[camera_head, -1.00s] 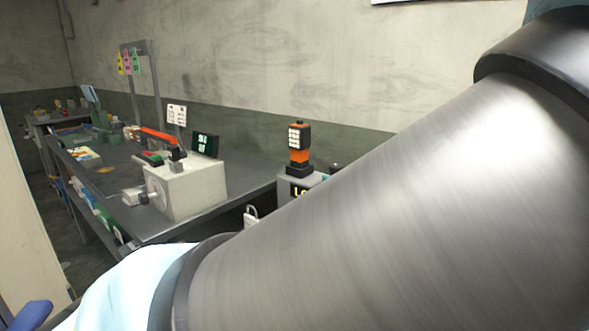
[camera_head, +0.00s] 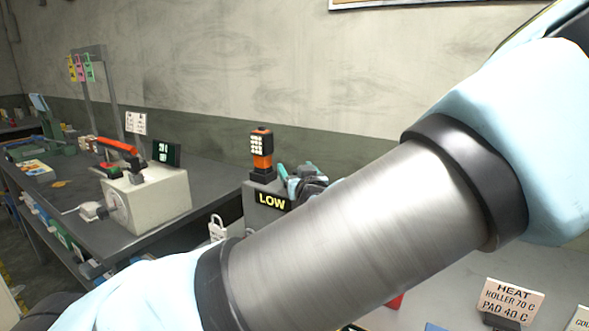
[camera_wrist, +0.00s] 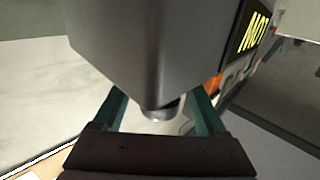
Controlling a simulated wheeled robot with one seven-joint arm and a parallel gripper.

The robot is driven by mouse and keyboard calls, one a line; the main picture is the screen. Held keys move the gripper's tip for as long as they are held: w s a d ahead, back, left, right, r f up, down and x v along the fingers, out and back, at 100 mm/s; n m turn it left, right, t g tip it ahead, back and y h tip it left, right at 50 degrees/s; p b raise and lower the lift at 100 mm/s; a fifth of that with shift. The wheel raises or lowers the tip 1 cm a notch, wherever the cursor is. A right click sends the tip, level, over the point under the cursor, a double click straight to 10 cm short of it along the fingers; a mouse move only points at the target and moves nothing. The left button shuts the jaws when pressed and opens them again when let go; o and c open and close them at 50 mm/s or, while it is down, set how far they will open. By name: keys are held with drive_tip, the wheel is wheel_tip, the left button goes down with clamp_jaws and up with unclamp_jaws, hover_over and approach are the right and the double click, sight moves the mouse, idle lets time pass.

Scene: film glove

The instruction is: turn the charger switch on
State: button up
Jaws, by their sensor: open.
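The charger is a dark grey box with a yellow "LOW" display (camera_head: 272,201), and an orange and black handset (camera_head: 262,150) stands on its top. In the wrist view the box (camera_wrist: 140,40) fills the upper middle, with its display (camera_wrist: 252,30) at the upper right. My gripper (camera_head: 288,182) is at the right end of the box, partly hidden behind my arm. In the wrist view my gripper (camera_wrist: 160,105) is open, its dark green fingers on either side of the box's lower end. A small dark round part shows between them; I cannot tell whether it is the switch.
A cream machine (camera_head: 150,200) with a dial stands on the dark bench to the left. A padlock (camera_head: 217,229) is near the charger's front. A "HEAT" sign (camera_head: 512,299) stands on the pale surface at the lower right. My arm covers the middle.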

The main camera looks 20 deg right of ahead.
clamp_jaws()
idle(0.5)
